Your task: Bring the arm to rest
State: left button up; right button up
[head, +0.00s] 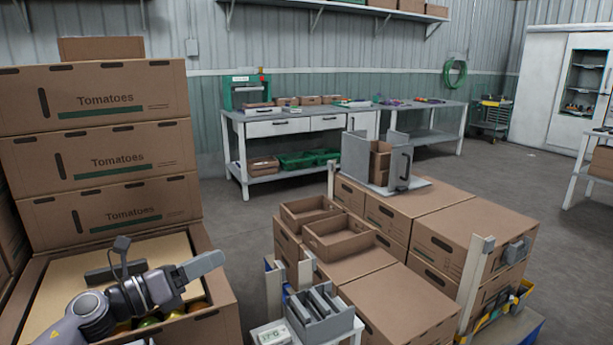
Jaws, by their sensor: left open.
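My left gripper (155,266) is at the lower left, with its arm coming in from the bottom left edge. Its jaws are open and I see nothing between them. It is over an open cardboard box (215,318) that has a tan sheet (60,288) inside. A few red, orange and green tomatoes (150,322) show beneath the wrist; the arm hides the rest. My right gripper is out of view.
Stacked "Tomatoes" boxes (100,150) rise just behind the gripper. To the right are a pallet of closed boxes (400,300), two open trays (335,236), a grey holder (322,318) and a small scale (270,336). A workbench (300,122) stands behind, beyond open floor.

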pick_arm(q)
jog(key=s+a+f+n+t+y, duration=0.15)
jog(key=s+f+n+y, duration=0.3)
jog(key=n, duration=0.45)
jog(key=s+a+f+n+y, duration=0.2)
jog(key=s+f+n+y, duration=0.25)
jog(key=n, duration=0.55)
jog(key=s+a+f+n+t+y, duration=0.1)
jog(key=s+a+f+n+y, duration=0.15)
jog(key=n+y, duration=0.5)
jog(key=s+d+f+n+g+h, duration=0.1)
jog(key=s+f+n+g, duration=0.25)
jog(key=s, duration=0.45)
jog(key=s+f+n+g+h, duration=0.1)
jog(key=s+f+n+g, duration=0.25)
jog(key=s, duration=0.45)
jog(key=s+d+f+n+g+h, duration=0.1)
jog(key=s+f+n+g, duration=0.3)
jog(key=s, duration=0.5)
jog(key=w+d+f+t+h+p, duration=0.2)
jog(key=w+d+t+p, duration=0.1)
jog(key=w+t+p, duration=0.3)
jog(key=shift+w+f+m, duration=0.15)
jog(key=shift+w+m, duration=0.3)
